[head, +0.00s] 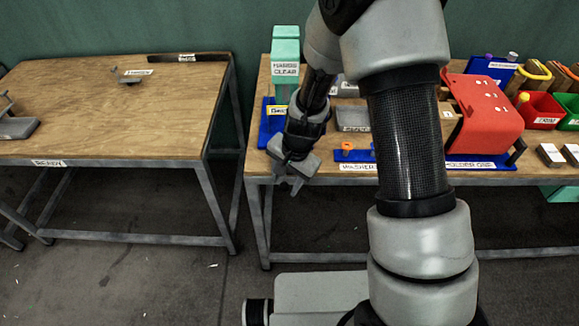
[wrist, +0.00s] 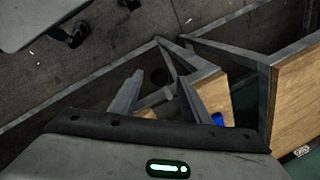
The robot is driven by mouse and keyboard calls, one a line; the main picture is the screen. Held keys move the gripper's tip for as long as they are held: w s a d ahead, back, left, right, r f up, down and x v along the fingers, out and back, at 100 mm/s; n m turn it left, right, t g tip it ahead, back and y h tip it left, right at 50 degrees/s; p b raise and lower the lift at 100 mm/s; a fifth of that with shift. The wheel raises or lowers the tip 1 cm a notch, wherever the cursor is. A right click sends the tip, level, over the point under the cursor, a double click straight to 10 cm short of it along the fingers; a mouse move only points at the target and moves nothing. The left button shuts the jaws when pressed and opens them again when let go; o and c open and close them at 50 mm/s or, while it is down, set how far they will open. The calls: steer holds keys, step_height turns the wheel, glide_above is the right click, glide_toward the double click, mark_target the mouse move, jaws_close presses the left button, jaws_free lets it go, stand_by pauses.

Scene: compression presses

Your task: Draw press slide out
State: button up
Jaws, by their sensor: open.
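A teal press column (head: 286,60) labelled "HANDS CLEAR" stands at the left end of the right bench. A blue base (head: 268,122) with a small label is below it, partly hidden by my arm. I cannot make out the slide for certain. My gripper (head: 290,184) is open and empty, hanging at the front left edge of that bench, in front of the blue base. In the wrist view, the two fingers of my gripper (wrist: 155,98) are spread apart with nothing between them. A small blue patch (wrist: 217,119) shows beside one finger.
The right bench (head: 335,180) also carries a red sloped housing (head: 485,115), bins and a blue strip labelled "WASHER". Another bench (head: 100,120) stands left, with a floor gap (head: 225,190) between. My arm hides the right bench's middle.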

step_height(320, 180, up, 17)
steer(key=s+d, duration=0.2)
steer(key=shift+d+f+p, duration=0.2)
steer(key=shift+d+p, duration=0.1)
steer(key=shift+p, duration=0.15)
steer(key=shift+w, duration=0.1)
steer(key=s+d+r+n+t+h, duration=0.1)
steer(key=s+d+r+n+t, duration=0.1)
steer(key=s+d+r, duration=0.3)
steer(key=s+d+r+n+t, duration=0.2)
steer(key=s+d+r+n, duration=0.3)
steer(key=s+r, duration=0.6)
steer(key=shift+s+d+r+h, duration=0.35)
steer(key=shift+d+r, duration=0.3)
steer(key=shift+r, duration=0.3)
